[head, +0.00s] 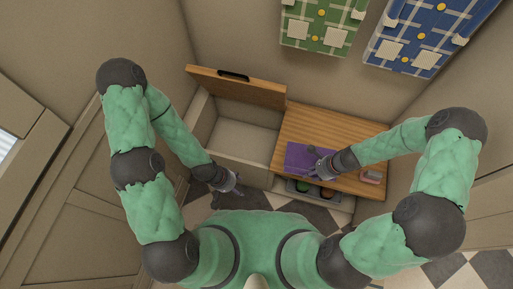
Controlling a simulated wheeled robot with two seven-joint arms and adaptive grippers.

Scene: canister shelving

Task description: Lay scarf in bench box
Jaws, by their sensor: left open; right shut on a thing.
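The purple scarf (300,156) lies folded on the wooden bench top (335,130), at the top's front left. My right gripper (320,165) is shut on the scarf near its right part and covers some of it. The bench box (203,121) is left of the bench top. Its wooden lid (240,86) is raised, and the pale inside that I can see is bare. My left gripper (232,185) is open and empty, in front of the box near its front wall.
A low compartment under the bench front holds dark, green and red things (318,191).

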